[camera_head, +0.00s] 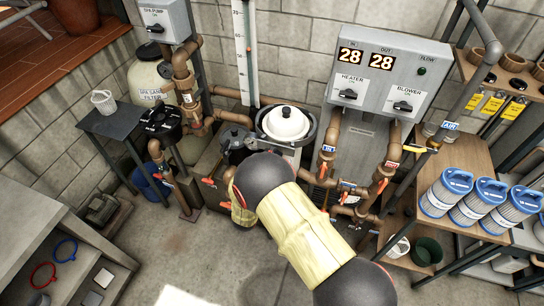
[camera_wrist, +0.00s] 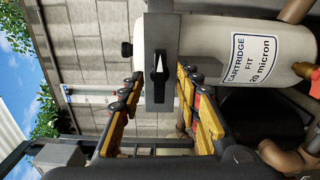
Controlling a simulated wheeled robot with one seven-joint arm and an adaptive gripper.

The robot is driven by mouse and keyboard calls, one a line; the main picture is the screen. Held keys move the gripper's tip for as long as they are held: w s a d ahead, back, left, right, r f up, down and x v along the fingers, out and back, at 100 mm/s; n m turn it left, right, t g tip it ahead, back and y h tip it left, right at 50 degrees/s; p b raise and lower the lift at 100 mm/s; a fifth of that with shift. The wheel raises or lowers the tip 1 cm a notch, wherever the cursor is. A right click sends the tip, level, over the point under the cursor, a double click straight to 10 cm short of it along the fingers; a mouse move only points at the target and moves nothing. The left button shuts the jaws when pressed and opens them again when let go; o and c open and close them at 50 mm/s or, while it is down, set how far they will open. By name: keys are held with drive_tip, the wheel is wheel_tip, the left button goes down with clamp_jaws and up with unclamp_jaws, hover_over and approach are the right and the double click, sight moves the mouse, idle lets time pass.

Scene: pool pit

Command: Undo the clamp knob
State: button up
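The filter housing shows a white domed lid (camera_head: 285,122) in the head view. Its white body (camera_wrist: 210,50), with a "cartridge" label, lies sideways in the wrist view. A grey clamp block (camera_wrist: 160,25) crosses its end there, bearing a black pointed knob (camera_wrist: 159,76). A smaller black knob (camera_wrist: 127,49) sticks out at the left. My gripper (camera_wrist: 162,90) is open, with yellow fingers on both sides of the clamp block; the pointed knob appears between the fingertips. I cannot tell whether they touch. In the head view my arm hides the gripper and the clamp knob.
Brown pipes (camera_head: 328,150) with orange handles run right of the housing. A grey control box (camera_head: 378,75) hangs above. A sand filter tank (camera_head: 150,80) stands at left. Blue-capped cartridges (camera_head: 447,192) stand on a wooden shelf at right. Floor (camera_head: 190,255) is clear at the lower left.

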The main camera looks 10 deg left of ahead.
drive_tip(key=s+p, duration=0.1)
drive_tip(key=s, duration=0.6)
drive_tip(key=shift+a, duration=0.25)
idle(0.4)
